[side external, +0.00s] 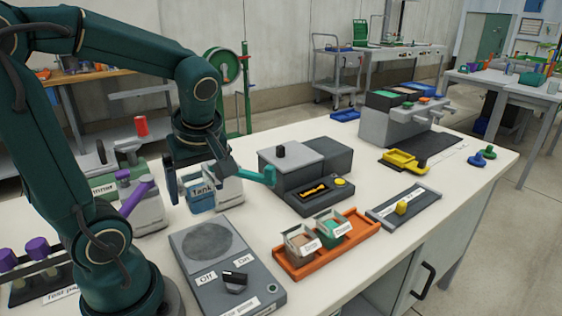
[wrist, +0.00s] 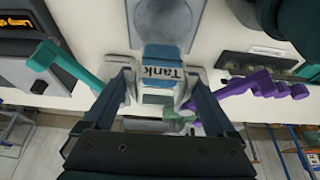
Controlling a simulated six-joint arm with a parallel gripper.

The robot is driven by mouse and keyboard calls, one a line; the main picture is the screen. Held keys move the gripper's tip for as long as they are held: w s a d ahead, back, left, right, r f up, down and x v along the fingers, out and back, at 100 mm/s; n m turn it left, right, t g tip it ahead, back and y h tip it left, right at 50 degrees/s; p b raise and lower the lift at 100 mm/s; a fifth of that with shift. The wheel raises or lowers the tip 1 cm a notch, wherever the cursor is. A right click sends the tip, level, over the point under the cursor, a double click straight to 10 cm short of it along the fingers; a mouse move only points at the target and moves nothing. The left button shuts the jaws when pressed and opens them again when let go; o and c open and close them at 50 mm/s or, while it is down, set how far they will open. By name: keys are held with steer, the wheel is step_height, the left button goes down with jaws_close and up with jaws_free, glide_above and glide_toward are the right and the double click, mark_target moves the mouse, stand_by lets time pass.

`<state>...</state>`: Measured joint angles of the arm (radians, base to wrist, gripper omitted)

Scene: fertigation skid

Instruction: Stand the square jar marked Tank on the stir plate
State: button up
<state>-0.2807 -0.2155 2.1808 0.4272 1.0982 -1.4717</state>
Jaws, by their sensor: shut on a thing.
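The square jar marked Tank (side external: 202,195) has blue contents and a white label. My gripper (wrist: 162,78) is shut on it, one dark finger on each side. The jar looks upright, just behind the stir plate (side external: 184,263) in the side view; I cannot tell whether its base touches the table. In the wrist view the stir plate (wrist: 164,40) lies just beyond the jar, its round grey disc bare.
A teal-handled jug (side external: 230,190) stands close beside the jar, and a purple-handled jug (side external: 147,207) stands to its left. An orange tray (side external: 290,268) with two labelled jars is right of the stir plate. A dark knob (side external: 235,277) rises from the plate's front.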

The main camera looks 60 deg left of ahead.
steer(key=shift+f, duration=3.95)
steer(key=o, duration=1.1)
steer(key=shift+r, duration=4.5)
